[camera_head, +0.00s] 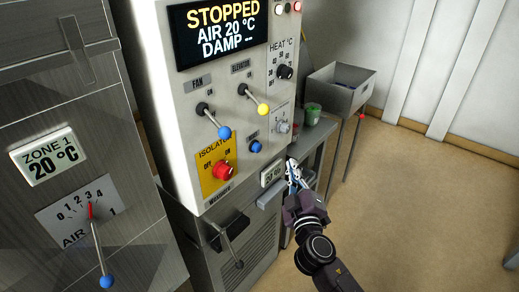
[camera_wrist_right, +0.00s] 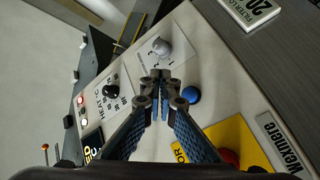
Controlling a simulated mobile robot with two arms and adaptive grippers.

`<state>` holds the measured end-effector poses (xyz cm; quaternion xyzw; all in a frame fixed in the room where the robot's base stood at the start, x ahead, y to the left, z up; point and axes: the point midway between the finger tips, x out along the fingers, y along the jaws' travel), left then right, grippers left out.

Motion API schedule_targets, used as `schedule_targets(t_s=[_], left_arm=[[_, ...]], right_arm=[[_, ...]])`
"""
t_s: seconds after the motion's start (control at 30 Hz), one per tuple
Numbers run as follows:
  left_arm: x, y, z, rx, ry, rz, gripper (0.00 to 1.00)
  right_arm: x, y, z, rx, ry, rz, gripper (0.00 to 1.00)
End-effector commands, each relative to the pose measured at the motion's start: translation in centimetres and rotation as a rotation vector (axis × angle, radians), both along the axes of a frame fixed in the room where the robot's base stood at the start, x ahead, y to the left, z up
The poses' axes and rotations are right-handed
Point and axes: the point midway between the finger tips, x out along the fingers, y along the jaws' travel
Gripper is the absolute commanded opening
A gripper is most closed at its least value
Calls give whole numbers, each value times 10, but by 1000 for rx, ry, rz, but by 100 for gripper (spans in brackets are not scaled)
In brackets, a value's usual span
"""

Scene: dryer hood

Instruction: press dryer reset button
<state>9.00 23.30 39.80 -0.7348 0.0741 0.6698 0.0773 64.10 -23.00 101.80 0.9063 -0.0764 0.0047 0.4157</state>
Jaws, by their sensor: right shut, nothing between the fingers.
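The blue button (camera_head: 255,147) sits on the pale control panel (camera_head: 180,85), right of the red isolator knob (camera_head: 223,171) on its yellow plate. My right gripper (camera_head: 292,172) is in front of the panel, lower and to the right of the button. In the right wrist view the gripper (camera_wrist_right: 160,80) is shut and empty, and the blue button (camera_wrist_right: 191,95) shows just right of the fingertips. I cannot tell the distance to the panel. My left gripper is in neither view.
The display (camera_head: 222,30) reads STOPPED, AIR 20 °C, DAMP --. A blue-ball lever (camera_head: 224,132) and a yellow-ball lever (camera_head: 263,109) stick out above the button. A grey knob (camera_head: 284,127) is to its right. A grey bin (camera_head: 345,95) stands beyond; open floor lies right.

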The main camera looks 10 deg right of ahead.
Motion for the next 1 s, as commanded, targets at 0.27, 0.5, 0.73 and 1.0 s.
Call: schedule_targets(t_s=[0.27,0.5,0.73,1.0], left_arm=[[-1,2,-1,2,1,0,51],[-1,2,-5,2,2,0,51],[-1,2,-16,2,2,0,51],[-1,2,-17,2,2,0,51]], right_arm=[[20,15,0,3,-1,0,0],[47,37,0,2,-1,1,0],[64,50,-2,3,0,-1,0],[69,54,0,0,1,0,0]])
